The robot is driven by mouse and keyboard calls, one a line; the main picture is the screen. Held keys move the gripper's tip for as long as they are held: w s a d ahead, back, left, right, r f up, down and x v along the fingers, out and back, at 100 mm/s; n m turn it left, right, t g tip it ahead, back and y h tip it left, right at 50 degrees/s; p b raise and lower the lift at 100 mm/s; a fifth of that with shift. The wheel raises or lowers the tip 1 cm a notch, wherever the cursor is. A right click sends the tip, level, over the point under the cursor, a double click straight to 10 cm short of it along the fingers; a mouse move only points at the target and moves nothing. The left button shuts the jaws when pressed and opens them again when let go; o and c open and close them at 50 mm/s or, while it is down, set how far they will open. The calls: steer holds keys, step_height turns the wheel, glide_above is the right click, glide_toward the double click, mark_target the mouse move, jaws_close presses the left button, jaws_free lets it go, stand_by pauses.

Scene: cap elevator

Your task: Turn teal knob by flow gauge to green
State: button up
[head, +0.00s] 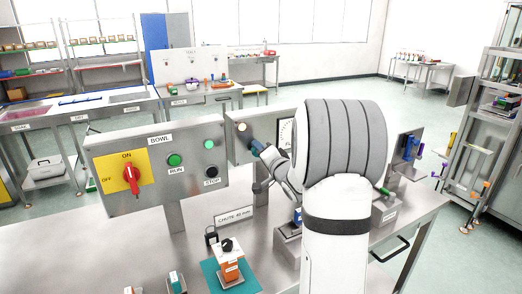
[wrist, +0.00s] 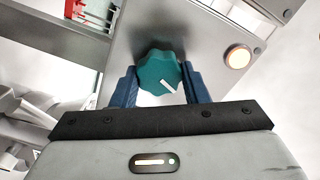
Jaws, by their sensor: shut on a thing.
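The teal knob (wrist: 158,74) is in the wrist view, a fluted round knob on a grey metal panel. A white pointer mark on its face points to the lower right. My gripper (wrist: 160,85) has its two blue fingers on either side of the knob, shut on it. In the head view my gripper (head: 258,148) reaches the second panel (head: 236,129), and the knob is not clearly visible there. The gauge (head: 285,135) is mostly hidden behind my arm. No green mark around the knob can be made out.
A lit orange-white lamp (wrist: 237,57) sits right of the knob. The bowl panel (head: 158,163) with a red switch (head: 131,177), a green button (head: 175,160) and a black button (head: 212,172) stands to the left. An orange device (head: 231,264) sits on a teal mat below.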

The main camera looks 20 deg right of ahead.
steer(key=shift+m, duration=0.3)
steer(key=o, duration=1)
steer(key=shift+s, duration=0.1)
steer(key=s+b, duration=0.2)
steer(key=s, duration=0.5)
steer(key=shift+s+d, duration=0.15)
steer(key=shift+s, duration=0.2)
